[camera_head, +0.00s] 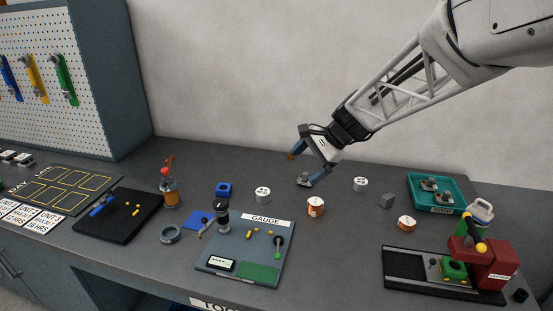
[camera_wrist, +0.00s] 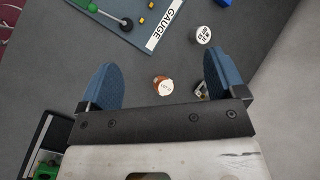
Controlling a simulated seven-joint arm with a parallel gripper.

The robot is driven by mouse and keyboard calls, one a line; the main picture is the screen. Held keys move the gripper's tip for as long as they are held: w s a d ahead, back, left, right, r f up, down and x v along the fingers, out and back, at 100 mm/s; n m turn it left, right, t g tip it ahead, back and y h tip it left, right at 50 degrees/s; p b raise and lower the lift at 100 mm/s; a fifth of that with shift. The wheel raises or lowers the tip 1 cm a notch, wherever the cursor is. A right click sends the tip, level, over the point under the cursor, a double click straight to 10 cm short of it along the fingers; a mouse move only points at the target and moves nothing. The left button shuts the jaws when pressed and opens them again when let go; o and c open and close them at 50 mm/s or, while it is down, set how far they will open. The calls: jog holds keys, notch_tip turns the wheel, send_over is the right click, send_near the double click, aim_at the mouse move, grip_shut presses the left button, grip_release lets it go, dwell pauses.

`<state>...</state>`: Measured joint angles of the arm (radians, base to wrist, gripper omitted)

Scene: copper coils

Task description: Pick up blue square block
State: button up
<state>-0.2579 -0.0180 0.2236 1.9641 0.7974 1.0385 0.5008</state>
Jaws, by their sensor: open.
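A blue square block (camera_head: 223,190) with a dark round opening on its face sits on the grey table, left of the white spool. A flat blue square piece (camera_head: 197,219) lies nearer the front, left of the gauge board. I cannot tell for certain which of the two the task names. In the wrist view a bit of blue (camera_wrist: 223,3) is cut off by the top edge. My gripper (camera_head: 299,168) is open and empty above the back of the table, right of both blue pieces. Its two blue fingers (camera_wrist: 160,78) stand wide apart in the wrist view.
White spools (camera_head: 263,194) (camera_head: 360,184) and copper coils (camera_head: 315,206) (camera_head: 407,223) stand around below my gripper. A small metal part (camera_wrist: 201,91) is beside one finger. The gauge board (camera_head: 245,255), an orange bottle (camera_head: 169,188), a teal tray (camera_head: 411,196) and a red press (camera_head: 488,265) take up more room.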

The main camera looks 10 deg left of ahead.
jog(key=w+a+f+m+y, duration=0.1)
jog(key=w+a+f, duration=0.2)
jog(key=w+a, duration=0.15)
jog(key=w+a+f+m+g+y, duration=0.1)
jog(key=w+a+f+m, duration=0.15)
jog(key=a, duration=0.35)
jog(key=w+a+f+m+y, duration=0.1)
jog(key=w+a+f, duration=0.1)
jog(key=w+a, duration=0.3)
jog(key=m+y, duration=0.3)
send_over(224, 190)
jog(key=w+d, duration=0.3)
notch_tip(224, 190, down, 10)
jog(key=shift+s+a+f+g, duration=0.15)
jog(key=shift+s+a+g, duration=0.1)
jog(key=shift+g, duration=0.15)
jog(key=shift+f, duration=1.75)
